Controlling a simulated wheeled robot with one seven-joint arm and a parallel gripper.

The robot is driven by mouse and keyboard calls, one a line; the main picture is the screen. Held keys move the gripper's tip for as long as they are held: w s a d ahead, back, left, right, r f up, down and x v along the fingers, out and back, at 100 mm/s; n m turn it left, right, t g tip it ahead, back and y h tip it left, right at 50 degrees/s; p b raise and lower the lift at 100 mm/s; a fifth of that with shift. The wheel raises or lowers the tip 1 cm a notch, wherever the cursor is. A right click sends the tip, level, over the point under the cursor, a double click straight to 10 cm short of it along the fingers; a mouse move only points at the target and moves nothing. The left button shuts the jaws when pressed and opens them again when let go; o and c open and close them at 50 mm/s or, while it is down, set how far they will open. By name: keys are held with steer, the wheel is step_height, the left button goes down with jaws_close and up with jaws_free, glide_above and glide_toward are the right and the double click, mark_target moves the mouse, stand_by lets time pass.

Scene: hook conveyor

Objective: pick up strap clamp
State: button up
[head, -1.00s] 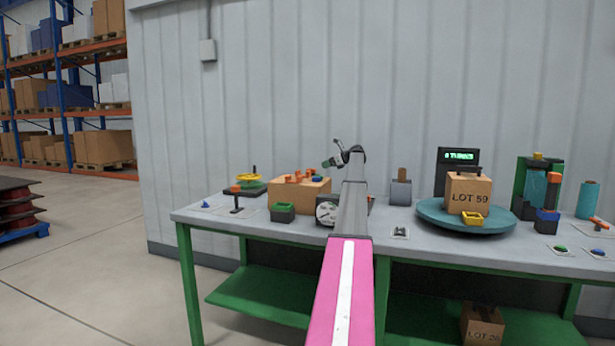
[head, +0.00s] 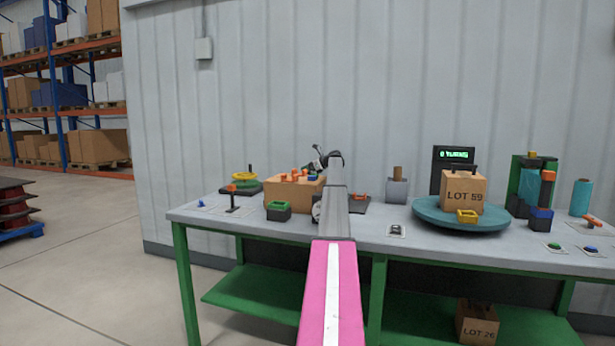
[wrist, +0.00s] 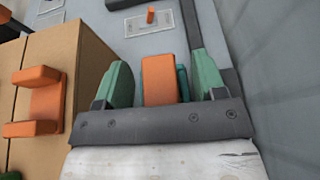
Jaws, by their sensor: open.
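My gripper (wrist: 162,68) is open in the wrist view, its two green fingers apart. An orange block (wrist: 158,82) shows between them, with a teal part (wrist: 182,82) beside it; whether the fingers touch it I cannot tell. An orange U-shaped piece (wrist: 38,100) sits on the cardboard box (wrist: 55,62) left of the fingers. I cannot tell for sure which orange piece is the strap clamp. In the head view my gripper (head: 325,158) is small and dark, over the right end of the box (head: 290,197), which carries several orange pieces.
A dark bin (head: 278,211) stands in front of the cardboard box. A lever (head: 233,200) is at left. The wall (head: 400,80) rises behind the bench (head: 190,214).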

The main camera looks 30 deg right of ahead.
steer(key=c, duration=1.1)
steer(key=shift+o, duration=0.2)
